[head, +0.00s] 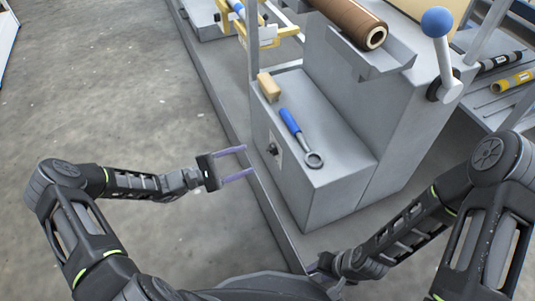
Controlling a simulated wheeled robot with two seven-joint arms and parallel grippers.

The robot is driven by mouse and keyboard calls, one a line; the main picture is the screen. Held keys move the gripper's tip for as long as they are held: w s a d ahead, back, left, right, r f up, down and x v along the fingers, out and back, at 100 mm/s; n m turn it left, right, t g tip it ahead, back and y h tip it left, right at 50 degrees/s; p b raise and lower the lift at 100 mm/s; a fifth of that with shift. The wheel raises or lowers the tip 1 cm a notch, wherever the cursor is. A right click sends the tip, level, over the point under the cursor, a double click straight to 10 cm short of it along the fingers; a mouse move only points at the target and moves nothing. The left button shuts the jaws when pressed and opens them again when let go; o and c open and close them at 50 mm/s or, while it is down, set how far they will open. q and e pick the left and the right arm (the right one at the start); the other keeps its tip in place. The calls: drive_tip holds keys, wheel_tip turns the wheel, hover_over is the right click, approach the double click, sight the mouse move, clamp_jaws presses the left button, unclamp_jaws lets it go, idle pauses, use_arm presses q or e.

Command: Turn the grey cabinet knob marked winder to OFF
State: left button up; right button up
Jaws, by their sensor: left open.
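The grey cabinet (341,195) stands in the middle of the head view. A small dark knob (272,149) sits on a light plate on its left-facing side. The plate's lettering and the knob's setting are too small to read. My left gripper (249,161) is open and empty, its two purple fingers pointing right toward the cabinet side. The fingertips are a little left of and below the knob in the picture, apart from it. My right gripper (320,266) is low, near the cabinet's bottom front corner; its fingers cannot be made out clearly.
A blue-handled wrench (291,123) and a tan block (269,87) lie on the cabinet top. Above are a brown roll (349,22) and a lever with a blue ball (437,22). A grey base edge runs along the cabinet's foot. The floor at left is clear.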

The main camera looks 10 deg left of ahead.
sight(268, 152)
use_arm(q)
drive_tip(key=b+x, duration=0.2)
drive_tip(key=x, duration=0.5)
drive_tip(key=shift+s+f, duration=0.1)
drive_tip(key=shift+s, duration=0.05)
drive_tip(key=shift+w+d, duration=0.3)
drive_tip(key=shift+d, duration=0.1)
clamp_jaws()
idle(0.4)
